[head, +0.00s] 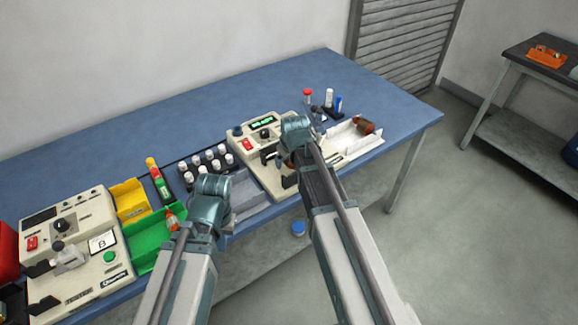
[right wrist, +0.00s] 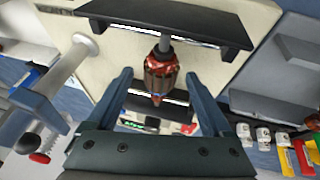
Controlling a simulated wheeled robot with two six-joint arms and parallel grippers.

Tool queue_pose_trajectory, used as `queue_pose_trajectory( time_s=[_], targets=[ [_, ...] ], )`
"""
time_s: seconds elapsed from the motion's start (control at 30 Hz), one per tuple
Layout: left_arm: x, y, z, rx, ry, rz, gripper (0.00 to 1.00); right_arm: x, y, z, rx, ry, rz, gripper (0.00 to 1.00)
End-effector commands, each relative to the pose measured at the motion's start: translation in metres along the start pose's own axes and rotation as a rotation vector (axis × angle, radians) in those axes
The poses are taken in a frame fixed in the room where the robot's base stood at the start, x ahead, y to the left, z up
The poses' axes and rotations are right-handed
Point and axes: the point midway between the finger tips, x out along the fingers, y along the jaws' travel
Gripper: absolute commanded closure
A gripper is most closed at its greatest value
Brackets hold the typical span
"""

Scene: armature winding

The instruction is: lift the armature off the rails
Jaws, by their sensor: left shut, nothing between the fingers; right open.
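The armature (right wrist: 161,72), dark with reddish-copper ends and a grey shaft, lies between the fingers of my open right gripper (right wrist: 159,76) in the right wrist view. Gaps show on both sides, and it does not look gripped. Its shaft meets a black rail plate (right wrist: 165,22); its other end is near the second support, which is partly hidden. In the head view, my right gripper (head: 284,160) is over the beige tester (head: 247,153), and my arm hides most of the armature. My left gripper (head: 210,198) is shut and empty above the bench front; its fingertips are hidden.
A white tray (head: 343,150) with a copper-brown part (head: 364,125) stands right of the tester. Small bottles (head: 206,160), a green bin (head: 150,240), a yellow bin (head: 130,201) and another machine (head: 70,250) stand to the left. The back of the blue bench (head: 240,95) is clear.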

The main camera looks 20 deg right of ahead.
Motion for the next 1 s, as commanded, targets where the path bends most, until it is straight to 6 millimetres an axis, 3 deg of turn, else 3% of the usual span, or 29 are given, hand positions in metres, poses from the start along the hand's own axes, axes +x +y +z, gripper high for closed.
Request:
queue_pose_trajectory(
  time_s=[0.2, 0.67, 1.0],
  targets=[
    [-0.0006, -0.0001, 0.0000, 0.000, 0.000, 0.000, 1.00, -0.0006, 0.0002, -0.0001, 0.000, 0.000, 0.000, 0.17],
    [-0.0006, -0.0001, 0.0000, 0.000, 0.000, 0.000, 1.00, -0.0006, 0.0002, -0.0002, 0.000, 0.000, 0.000, 1.00],
    [-0.0007, -0.0001, 0.0000, 0.000, 0.000, 0.000, 1.00, -0.0007, 0.0002, -0.0003, 0.000, 0.000, 0.000, 1.00]
  ],
)
